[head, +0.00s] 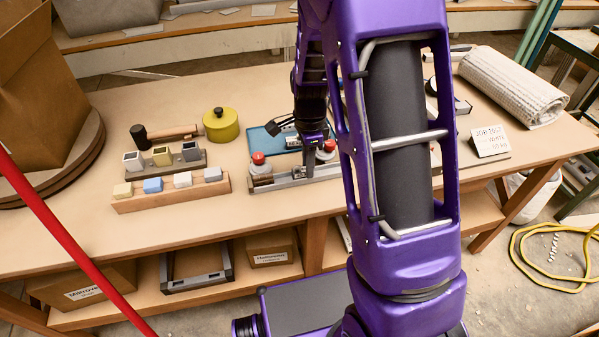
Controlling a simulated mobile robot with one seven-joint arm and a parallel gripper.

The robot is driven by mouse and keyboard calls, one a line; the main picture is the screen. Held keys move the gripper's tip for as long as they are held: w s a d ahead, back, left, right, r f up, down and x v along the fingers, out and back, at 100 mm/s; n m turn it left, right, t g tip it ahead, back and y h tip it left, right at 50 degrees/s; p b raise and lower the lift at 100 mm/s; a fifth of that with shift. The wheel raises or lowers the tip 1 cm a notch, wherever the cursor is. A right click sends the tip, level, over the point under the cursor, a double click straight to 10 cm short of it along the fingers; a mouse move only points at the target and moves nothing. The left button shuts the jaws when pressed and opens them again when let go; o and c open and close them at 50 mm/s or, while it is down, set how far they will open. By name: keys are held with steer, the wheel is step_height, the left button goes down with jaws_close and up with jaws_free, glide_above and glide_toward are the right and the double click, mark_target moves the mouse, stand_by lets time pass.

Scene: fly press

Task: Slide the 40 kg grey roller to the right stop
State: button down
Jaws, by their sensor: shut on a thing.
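In the head view a low grey metal rail (283,184) lies on the bench. A red-topped piece (258,158) stands at its left end and another (328,145) towards its right. My gripper (313,150) points down over the rail, close beside the right red-topped piece. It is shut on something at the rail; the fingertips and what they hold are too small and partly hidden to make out. I cannot pick out the grey roller with certainty. My purple arm hides the rail's right end and whatever stop is there.
A wooden rack of coloured blocks (170,197), a mallet (165,135) and a yellow lidded pot (221,125) stand to the left. A job card (490,142) and a rolled grey mat (513,86) lie to the right. A red bar (65,237) crosses the left foreground.

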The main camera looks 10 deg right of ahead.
steer(key=shift+d, duration=0.25)
steer(key=shift+d, duration=0.1)
steer(key=shift+d, duration=1.1)
steer(key=shift+d, duration=1.2)
steer(key=shift+d, duration=0.2)
steer(key=shift+d, duration=1)
steer(key=shift+d, duration=0.2)
